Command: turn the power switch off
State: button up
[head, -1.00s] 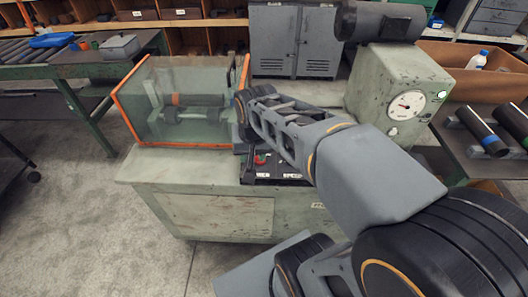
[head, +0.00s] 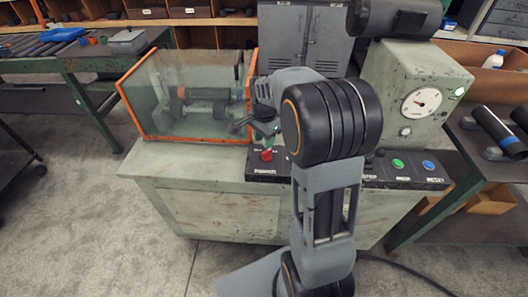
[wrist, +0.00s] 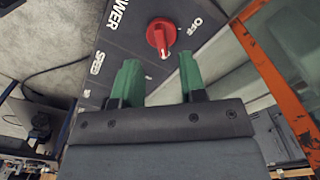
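The power switch is a red rotary knob (head: 267,155) at the left end of the dark control panel (head: 255,172). In the wrist view the red knob (wrist: 160,36) sits just beyond my fingertips, between a partly cut-off POWER label and the OFF label (wrist: 195,23). A white mark shows on the knob's edge nearer my gripper. My gripper (wrist: 158,68) is open, its two green fingers apart with nothing between them. In the head view my gripper (head: 262,134) is above the knob, apart from it and partly hidden by my arm.
A clear guard box with an orange frame (head: 185,136) stands left of the panel; its orange edge is close on the wrist view's right. Green (head: 397,163) and blue (head: 429,165) buttons sit at the panel's right. A housing with a gauge (head: 421,102) and lit green lamp stands behind.

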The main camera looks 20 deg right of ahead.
aim_at(264, 153)
jog(key=shift+f, duration=3)
grip_shut()
